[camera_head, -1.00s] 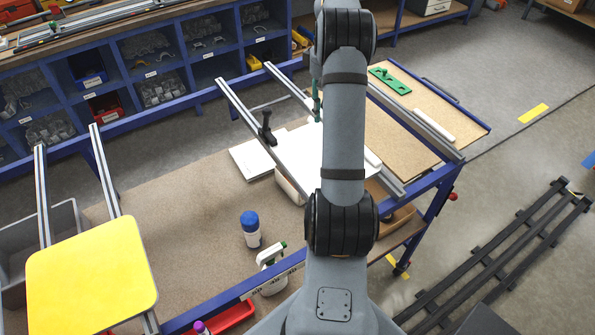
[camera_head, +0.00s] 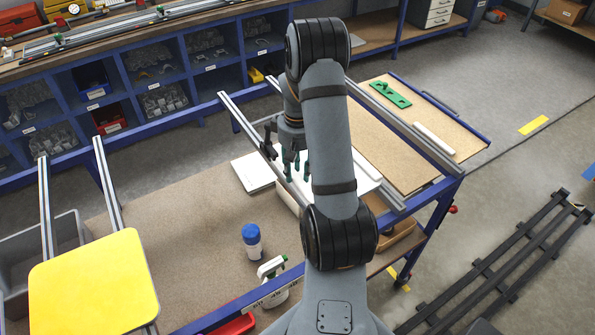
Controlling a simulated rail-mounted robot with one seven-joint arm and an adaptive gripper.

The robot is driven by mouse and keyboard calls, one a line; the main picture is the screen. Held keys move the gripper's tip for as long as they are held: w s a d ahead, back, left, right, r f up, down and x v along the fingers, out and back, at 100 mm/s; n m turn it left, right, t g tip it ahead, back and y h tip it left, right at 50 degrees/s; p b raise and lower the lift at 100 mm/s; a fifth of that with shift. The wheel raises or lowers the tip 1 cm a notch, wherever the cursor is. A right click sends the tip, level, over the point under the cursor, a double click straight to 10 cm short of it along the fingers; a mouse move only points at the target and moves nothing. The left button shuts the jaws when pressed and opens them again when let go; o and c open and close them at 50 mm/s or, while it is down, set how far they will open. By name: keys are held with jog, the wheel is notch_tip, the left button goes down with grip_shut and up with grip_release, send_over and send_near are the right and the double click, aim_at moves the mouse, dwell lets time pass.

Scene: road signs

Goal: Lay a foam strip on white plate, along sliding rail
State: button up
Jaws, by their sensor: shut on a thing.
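The white plate (camera_head: 366,184) lies across the right pair of aluminium rails, largely hidden behind my arm. The left sliding rail (camera_head: 243,121) of this pair runs past the plate's left side and carries a black clamp handle (camera_head: 268,138). My gripper (camera_head: 297,167) points down over the plate's left part near this rail, its teal fingers shut on a thin thing, apparently a foam strip. The strip is too small and pale to make out against the plate. I cannot tell whether it touches the plate. Another white strip (camera_head: 435,139) lies on the brown board at the right.
A yellow panel (camera_head: 93,283) covers the left rails. A blue-capped bottle (camera_head: 252,241) and a spray bottle (camera_head: 273,276) stand at the table's front. A white flat stack (camera_head: 253,172) lies left of the plate. A green piece (camera_head: 390,94) lies on the right board.

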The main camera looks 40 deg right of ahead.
aim_at(298, 174)
jog(key=shift+d+f, duration=0.1)
jog(key=shift+f, duration=0.6)
jog(key=shift+f, duration=0.2)
jog(key=o, duration=0.8)
jog(key=shift+r, duration=0.1)
jog(key=shift+c, duration=0.2)
notch_tip(298, 174, up, 12)
jog(key=b, duration=0.1)
jog(key=shift+r+b, duration=0.15)
jog(key=shift+b, duration=0.2)
